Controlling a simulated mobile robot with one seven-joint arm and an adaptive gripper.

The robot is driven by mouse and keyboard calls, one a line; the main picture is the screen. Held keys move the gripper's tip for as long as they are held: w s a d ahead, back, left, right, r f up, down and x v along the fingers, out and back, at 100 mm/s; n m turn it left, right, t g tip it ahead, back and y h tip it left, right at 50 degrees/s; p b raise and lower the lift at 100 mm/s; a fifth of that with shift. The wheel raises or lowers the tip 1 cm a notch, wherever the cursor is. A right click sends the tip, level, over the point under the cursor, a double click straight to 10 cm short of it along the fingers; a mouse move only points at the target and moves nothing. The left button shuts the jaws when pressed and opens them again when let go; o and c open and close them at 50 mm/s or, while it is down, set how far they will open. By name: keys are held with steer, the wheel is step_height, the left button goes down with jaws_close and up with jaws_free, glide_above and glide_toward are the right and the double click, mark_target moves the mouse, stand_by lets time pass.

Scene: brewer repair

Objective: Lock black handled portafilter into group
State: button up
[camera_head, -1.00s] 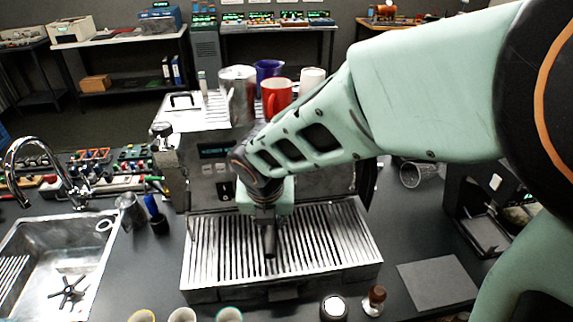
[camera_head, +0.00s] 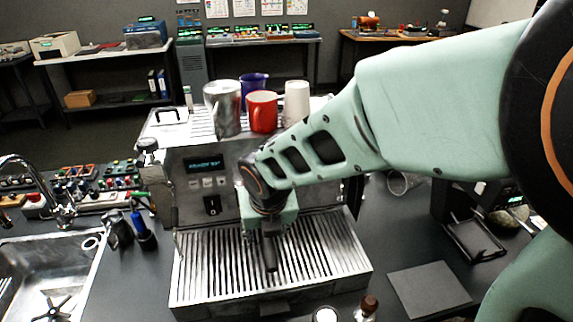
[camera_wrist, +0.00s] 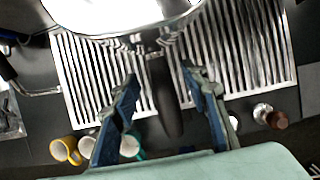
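The portafilter's black handle (camera_head: 270,255) points out toward the front, over the drip tray of the espresso machine (camera_head: 208,185). It also shows in the wrist view (camera_wrist: 167,100), between the two fingers of my gripper (camera_wrist: 160,85). The fingers are spread, with a visible gap on each side of the handle. In the head view my gripper (camera_head: 268,235) is low in front of the machine, over the handle. A shiny round metal part (camera_wrist: 125,12) fills the top of the wrist view. My arm hides the group and the portafilter's head in the head view.
The slatted drip tray (camera_head: 335,240) lies below. A metal pitcher (camera_head: 222,108), a red mug (camera_head: 262,112) and other cups stand on the machine. A sink (camera_head: 30,270) is at left. A tamper (camera_head: 367,307) and a grey mat (camera_head: 430,288) are at front right.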

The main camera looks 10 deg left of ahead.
steer(key=shift+v, duration=4.05)
steer(key=x, duration=0.8)
steer(key=shift+f, duration=0.2)
steer(key=shift+s+a+m, duration=0.15)
steer(key=shift+a+m, duration=0.35)
steer(key=shift+m, duration=0.2)
